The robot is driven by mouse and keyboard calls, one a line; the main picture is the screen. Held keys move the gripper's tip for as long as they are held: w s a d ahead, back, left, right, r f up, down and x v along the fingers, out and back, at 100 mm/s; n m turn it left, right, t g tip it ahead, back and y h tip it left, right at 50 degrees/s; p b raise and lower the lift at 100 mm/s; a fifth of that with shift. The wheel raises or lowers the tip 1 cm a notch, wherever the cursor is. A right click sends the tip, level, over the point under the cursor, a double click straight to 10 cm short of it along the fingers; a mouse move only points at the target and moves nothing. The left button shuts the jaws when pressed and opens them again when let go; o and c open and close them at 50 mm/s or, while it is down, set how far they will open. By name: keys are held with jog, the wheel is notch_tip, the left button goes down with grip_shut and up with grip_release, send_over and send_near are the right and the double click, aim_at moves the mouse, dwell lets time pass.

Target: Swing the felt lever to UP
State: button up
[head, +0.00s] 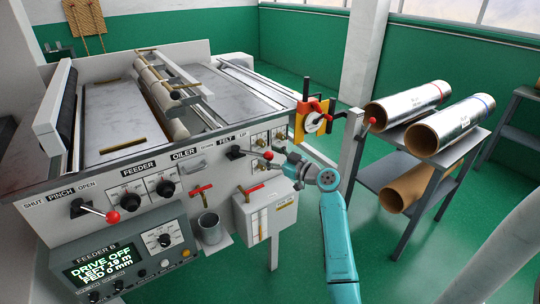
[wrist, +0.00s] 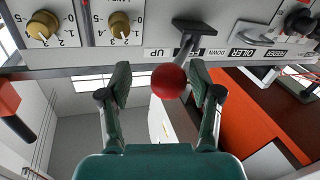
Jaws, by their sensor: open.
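The felt lever has a black mount (head: 236,153) on the front panel, and its red ball knob (head: 268,155) points out toward the right in the head view. In the wrist view the red knob (wrist: 168,81) sits between the fingers of my gripper (wrist: 160,79), with a gap on the left and a smaller one on the right. The lever's dark mount (wrist: 195,27) lies above the UP, FELT and DOWN labels. My gripper (head: 281,162) is open around the knob in the head view. I cannot tell whether either finger touches it.
The pinch lever (head: 112,216) and feeder dials (head: 132,194) are left on the panel. A white box (head: 258,208) sticks out below the felt lever. A yellow bracket with a clamp (head: 313,122) stands just right. Foil rolls (head: 410,105) lie on a grey stand.

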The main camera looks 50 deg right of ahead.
jog(key=s, duration=1.1)
jog(key=shift+s+d, duration=0.25)
jog(key=shift+s, duration=0.05)
jog(key=a+f+m+g+h, duration=0.2)
jog(key=a+f+m, duration=0.2)
jog(key=a+f, duration=0.85)
jog(key=s+a+f+m+g+h, duration=0.1)
jog(key=s+a+f, duration=0.3)
jog(key=a, duration=0.2)
jog(key=s+a+f+m+g, duration=0.1)
jog(key=s+a+f, duration=0.35)
jog(key=a, duration=0.25)
jog(key=s+a, duration=1)
jog(key=s, duration=0.4)
jog(key=s+a+r+n+y, duration=0.2)
jog(key=s+a+r, duration=0.3)
jog(key=s+r, duration=0.4)
jog(key=s+n, duration=0.1)
jog(key=s, duration=0.2)
jog(key=shift+s+a+r+t, duration=0.15)
jog(key=shift+a+r+t, duration=0.1)
jog(key=shift+t, duration=0.15)
